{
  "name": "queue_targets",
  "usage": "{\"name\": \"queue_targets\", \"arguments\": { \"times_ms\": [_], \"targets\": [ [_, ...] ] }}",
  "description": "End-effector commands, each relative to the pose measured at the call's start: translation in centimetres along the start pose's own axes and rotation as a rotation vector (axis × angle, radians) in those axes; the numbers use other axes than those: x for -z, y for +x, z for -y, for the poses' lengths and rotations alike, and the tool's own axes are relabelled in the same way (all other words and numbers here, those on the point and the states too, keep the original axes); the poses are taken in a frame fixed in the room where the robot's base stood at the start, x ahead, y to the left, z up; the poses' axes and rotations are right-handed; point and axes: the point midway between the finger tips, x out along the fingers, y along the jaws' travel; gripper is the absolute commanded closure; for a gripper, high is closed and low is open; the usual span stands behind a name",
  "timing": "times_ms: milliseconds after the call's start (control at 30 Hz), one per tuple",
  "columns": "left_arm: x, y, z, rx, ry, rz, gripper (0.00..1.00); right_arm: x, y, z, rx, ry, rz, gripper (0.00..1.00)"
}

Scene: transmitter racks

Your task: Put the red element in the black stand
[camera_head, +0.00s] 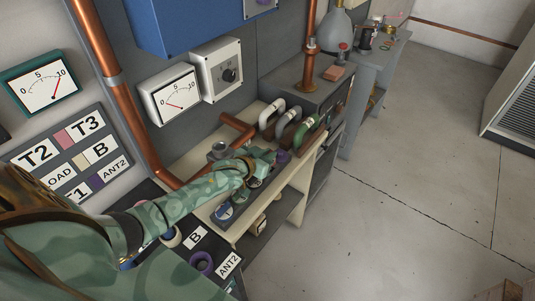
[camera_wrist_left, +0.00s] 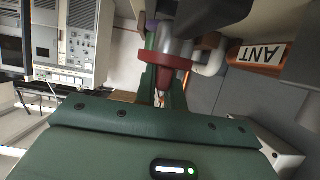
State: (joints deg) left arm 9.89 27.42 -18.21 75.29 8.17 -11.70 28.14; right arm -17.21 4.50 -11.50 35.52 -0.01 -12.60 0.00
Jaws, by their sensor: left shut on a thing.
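My left gripper (camera_head: 262,168) reaches out over the pale bench in the head view, beside the pipe links. The element is mostly hidden by my gripper in the head view. I cannot clearly make out the black stand; a small black object (camera_head: 366,40) stands on the far grey bench, but I cannot tell if it is the stand. My right gripper is not in view.
Curved white, grey and green pipe links (camera_head: 308,127) stand just beyond my gripper. A copper pipe (camera_head: 120,110) and a dial meter (camera_head: 172,95) line the wall at left. A panel with purple rings (camera_head: 201,263) is near. The floor at right (camera_head: 430,160) is mostly clear.

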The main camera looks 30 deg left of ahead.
Motion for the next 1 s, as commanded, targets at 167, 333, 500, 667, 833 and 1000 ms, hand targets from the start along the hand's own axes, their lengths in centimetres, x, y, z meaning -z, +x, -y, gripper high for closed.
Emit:
{"name": "queue_targets", "arguments": {
  "times_ms": [167,333,500,667,833,1000],
  "targets": [
    [0.07,-0.02,0.01,0.001,0.000,0.000,1.00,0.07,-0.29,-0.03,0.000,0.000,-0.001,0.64],
    [0.03,-0.01,0.00,0.000,0.000,0.000,1.00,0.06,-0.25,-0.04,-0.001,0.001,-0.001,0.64],
    [0.04,-0.01,0.00,0.000,0.000,0.000,1.00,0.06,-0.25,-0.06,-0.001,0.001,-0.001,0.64],
    [0.11,-0.04,-0.01,0.001,0.000,0.000,1.00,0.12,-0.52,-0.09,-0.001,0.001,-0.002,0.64],
    [0.10,-0.02,-0.05,0.000,0.000,-0.001,1.00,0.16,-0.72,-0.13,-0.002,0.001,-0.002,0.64],
    [0.04,-0.01,-0.03,0.000,0.000,-0.001,1.00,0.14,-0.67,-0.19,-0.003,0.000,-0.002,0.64]
  ]
}}
